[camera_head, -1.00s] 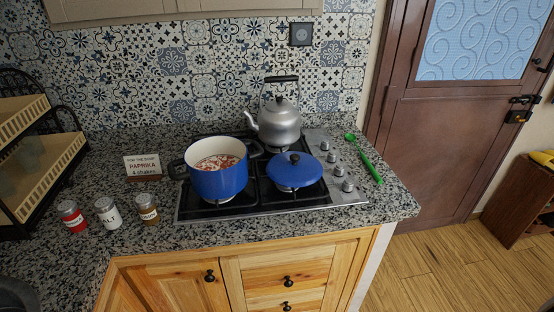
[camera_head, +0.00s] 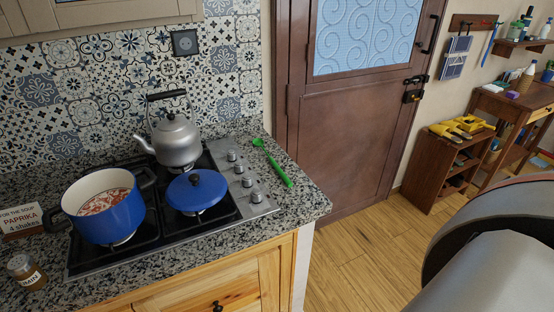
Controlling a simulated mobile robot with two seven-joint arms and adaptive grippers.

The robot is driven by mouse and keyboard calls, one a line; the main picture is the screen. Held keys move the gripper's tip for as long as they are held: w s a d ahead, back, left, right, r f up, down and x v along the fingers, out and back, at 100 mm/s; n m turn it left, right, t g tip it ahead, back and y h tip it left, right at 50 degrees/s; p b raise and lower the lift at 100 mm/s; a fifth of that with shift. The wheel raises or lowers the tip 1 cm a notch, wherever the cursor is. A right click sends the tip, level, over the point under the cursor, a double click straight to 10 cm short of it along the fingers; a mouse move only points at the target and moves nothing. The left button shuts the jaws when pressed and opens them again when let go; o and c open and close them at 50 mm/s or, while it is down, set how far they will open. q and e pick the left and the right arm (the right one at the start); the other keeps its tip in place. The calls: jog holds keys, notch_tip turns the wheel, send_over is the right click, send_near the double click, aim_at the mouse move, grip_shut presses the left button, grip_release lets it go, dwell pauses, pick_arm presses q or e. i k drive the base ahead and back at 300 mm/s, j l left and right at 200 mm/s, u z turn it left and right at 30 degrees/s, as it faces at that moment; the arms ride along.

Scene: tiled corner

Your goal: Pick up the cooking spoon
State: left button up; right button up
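The green cooking spoon (camera_head: 272,164) lies on the granite counter (camera_head: 301,194), to the right of the stove's knobs. Its bowl end is toward the wall and its handle points to the front right. Nothing touches it from above. A large grey rounded part of my own body fills the lower right corner of the head view. Neither of my grippers shows in the view.
On the stove (camera_head: 228,175) stand a blue pot (camera_head: 112,221) with soup, a blue lid (camera_head: 197,191) and a grey kettle (camera_head: 176,141). A spice jar (camera_head: 26,272) and a paprika sign (camera_head: 21,221) are at the left. A wooden shelf (camera_head: 424,172) stands right of the brown door (camera_head: 345,150).

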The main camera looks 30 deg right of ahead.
aim_at(257, 141)
jog(key=i+l+u, duration=0.15)
jog(key=l, duration=0.65)
jog(key=l+u, duration=0.2)
jog(key=l, duration=0.55)
jog(key=l+u, duration=0.15)
jog(key=l, duration=0.65)
jog(key=l+u, duration=0.15)
jog(key=l, duration=0.65)
jog(key=k+l+u, duration=0.2)
jog(key=l, duration=0.6)
